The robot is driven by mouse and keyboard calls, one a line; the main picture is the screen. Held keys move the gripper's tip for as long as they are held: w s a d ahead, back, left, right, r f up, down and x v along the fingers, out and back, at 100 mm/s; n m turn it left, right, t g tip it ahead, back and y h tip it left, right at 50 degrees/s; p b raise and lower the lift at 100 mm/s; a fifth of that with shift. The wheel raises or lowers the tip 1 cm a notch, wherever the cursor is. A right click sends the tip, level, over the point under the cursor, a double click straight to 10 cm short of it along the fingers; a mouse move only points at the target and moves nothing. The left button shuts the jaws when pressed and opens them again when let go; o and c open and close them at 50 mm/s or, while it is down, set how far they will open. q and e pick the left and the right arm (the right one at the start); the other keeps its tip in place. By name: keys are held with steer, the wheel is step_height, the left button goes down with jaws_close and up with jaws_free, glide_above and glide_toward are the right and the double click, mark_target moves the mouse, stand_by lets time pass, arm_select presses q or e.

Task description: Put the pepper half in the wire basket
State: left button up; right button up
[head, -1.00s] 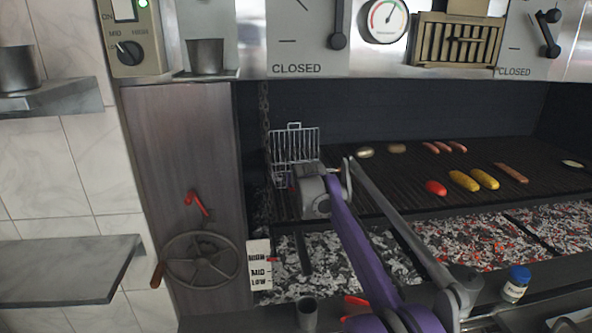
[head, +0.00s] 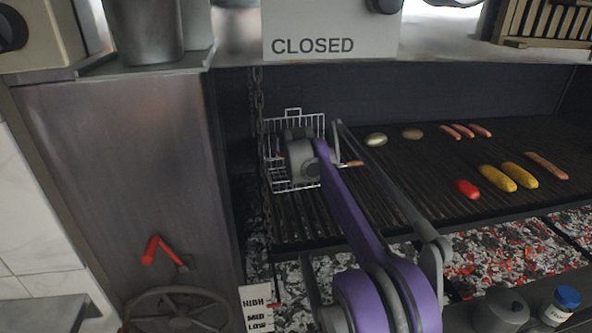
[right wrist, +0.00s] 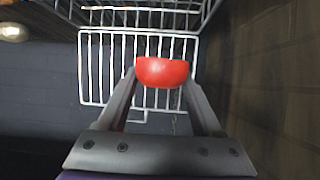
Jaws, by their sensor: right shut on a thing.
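The pepper half (right wrist: 161,72) is red and rounded, held between the fingertips of my right gripper (right wrist: 159,84). The wire basket (right wrist: 104,70) is a pale metal grid behind and around the held pepper in the right wrist view. In the head view the basket (head: 275,178) is at the grill's left end, and my right wrist covers part of it. The pepper is hidden there. I cannot tell whether the pepper touches the wires. My left gripper is not in view.
The grill grate (head: 400,185) carries a red piece (head: 467,188), corn cobs (head: 520,176), sausages (head: 466,131) and pale round pieces (head: 376,139). Glowing coals (head: 490,245) lie below. A chain (head: 257,130) hangs beside the basket at the left wall.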

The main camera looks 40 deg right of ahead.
steer(key=f, duration=0.5)
steer(key=shift+s+a+f, duration=0.15)
steer(key=shift+s, duration=0.1)
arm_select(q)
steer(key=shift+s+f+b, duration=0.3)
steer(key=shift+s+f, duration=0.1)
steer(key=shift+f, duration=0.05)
arm_select(e)
steer(key=shift+w+f, duration=0.1)
steer(key=shift+f, duration=2.05)
steer(key=shift+f, duration=0.2)
steer(key=o, duration=1.2)
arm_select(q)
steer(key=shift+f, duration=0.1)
arm_select(e)
steer(key=shift+r, duration=0.15)
steer(key=shift+r, duration=0.15)
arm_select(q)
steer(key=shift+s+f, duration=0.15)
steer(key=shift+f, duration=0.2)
arm_select(e)
steer(key=v, duration=1.2)
